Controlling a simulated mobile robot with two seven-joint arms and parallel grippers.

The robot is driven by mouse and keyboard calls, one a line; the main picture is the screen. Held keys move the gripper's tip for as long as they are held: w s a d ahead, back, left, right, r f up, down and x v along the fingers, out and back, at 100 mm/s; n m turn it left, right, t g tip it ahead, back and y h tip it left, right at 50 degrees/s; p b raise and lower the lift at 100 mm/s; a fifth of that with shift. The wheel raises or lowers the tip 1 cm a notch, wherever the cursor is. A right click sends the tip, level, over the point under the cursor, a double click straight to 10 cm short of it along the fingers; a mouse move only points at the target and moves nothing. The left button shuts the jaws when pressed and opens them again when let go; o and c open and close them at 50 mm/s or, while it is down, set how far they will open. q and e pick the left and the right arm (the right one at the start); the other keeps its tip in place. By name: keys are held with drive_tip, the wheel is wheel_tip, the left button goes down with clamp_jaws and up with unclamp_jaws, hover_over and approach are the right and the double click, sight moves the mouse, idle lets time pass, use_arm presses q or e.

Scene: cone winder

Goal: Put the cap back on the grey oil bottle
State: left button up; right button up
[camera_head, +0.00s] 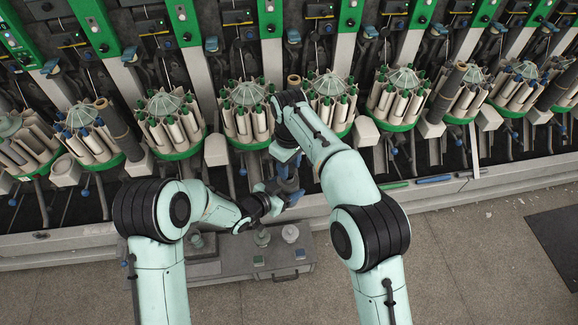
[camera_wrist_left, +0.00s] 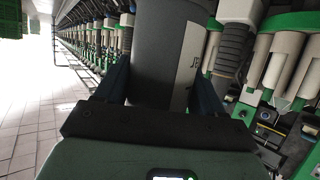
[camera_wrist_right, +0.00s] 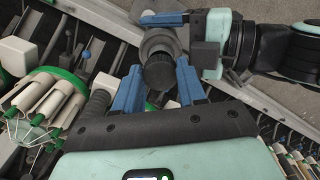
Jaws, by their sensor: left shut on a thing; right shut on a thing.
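The grey oil bottle (camera_wrist_left: 166,45) stands between the blue fingers of my left gripper (camera_wrist_left: 160,85), which is shut on its body. Part of its label shows, and its top is cut off in that view. My right gripper (camera_wrist_right: 158,85) is shut on the dark round cap (camera_wrist_right: 160,74). In the right wrist view the bottle's grey shoulder (camera_wrist_right: 156,40) shows directly behind the cap, in line with it. I cannot tell whether cap and neck touch. In the head view my right gripper (camera_head: 286,160) is just above my left gripper (camera_head: 280,193), and the arms largely hide bottle and cap.
The winder's row of spindle clusters (camera_head: 172,122) with green rims runs along the back. A grey box (camera_head: 286,264) with small items on top sits below my grippers. Green and blue rods (camera_head: 433,180) lie on the machine's ledge. The floor at right is clear around a dark mat (camera_head: 560,240).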

sight(288, 188)
drive_tip(key=shift+f, duration=0.1)
drive_tip(key=shift+f, duration=0.85)
drive_tip(key=shift+f, duration=0.55)
